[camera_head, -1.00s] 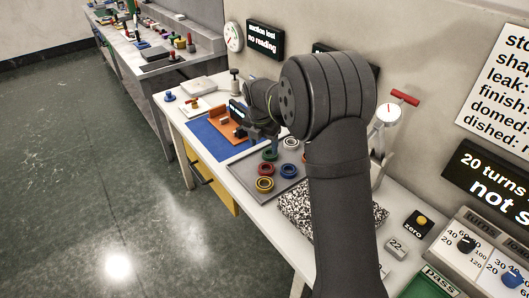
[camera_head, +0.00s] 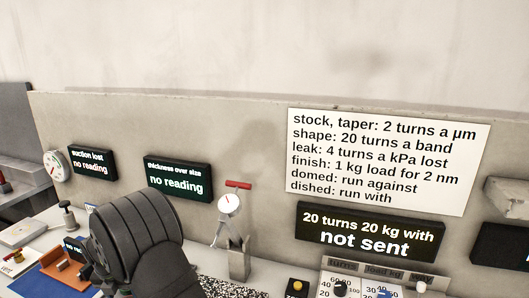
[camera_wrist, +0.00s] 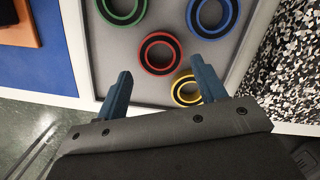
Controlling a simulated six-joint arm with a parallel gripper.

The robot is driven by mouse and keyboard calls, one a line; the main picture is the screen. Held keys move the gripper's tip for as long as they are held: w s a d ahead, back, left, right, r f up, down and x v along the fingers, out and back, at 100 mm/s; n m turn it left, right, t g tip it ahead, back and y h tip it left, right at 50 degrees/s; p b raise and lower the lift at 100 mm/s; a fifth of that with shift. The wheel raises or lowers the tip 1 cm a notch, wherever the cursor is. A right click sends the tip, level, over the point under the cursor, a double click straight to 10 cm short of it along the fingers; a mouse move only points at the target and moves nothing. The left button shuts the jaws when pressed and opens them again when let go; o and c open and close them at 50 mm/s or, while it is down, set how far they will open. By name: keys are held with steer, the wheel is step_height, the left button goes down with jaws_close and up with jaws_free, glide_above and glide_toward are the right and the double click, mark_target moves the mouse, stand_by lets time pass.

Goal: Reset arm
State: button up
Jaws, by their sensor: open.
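My gripper (camera_wrist: 160,90) is open in the wrist view, its two blue fingers apart with nothing between them. It is above a grey tray (camera_wrist: 95,55) that holds several coloured rings. A red ring (camera_wrist: 160,69) lies beyond and between the fingertips, and a yellow ring (camera_wrist: 177,97) is beside the right finger. A green ring (camera_wrist: 104,14) and a blue ring (camera_wrist: 191,22) lie farther up. In the head view my dark arm covers part of the bench at lower left, and the fingers cannot be made out there.
Control dials (camera_head: 340,288) and a yellow button (camera_head: 297,286) are at lower right.

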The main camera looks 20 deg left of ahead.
steer(key=f, duration=0.3)
steer(key=shift+w+f, duration=0.25)
steer(key=shift+f, duration=0.1)
steer(key=shift+w+a, duration=0.1)
steer(key=shift+a, duration=0.1)
steer(key=shift+d+r, duration=0.1)
steer(key=shift+r, duration=1.55)
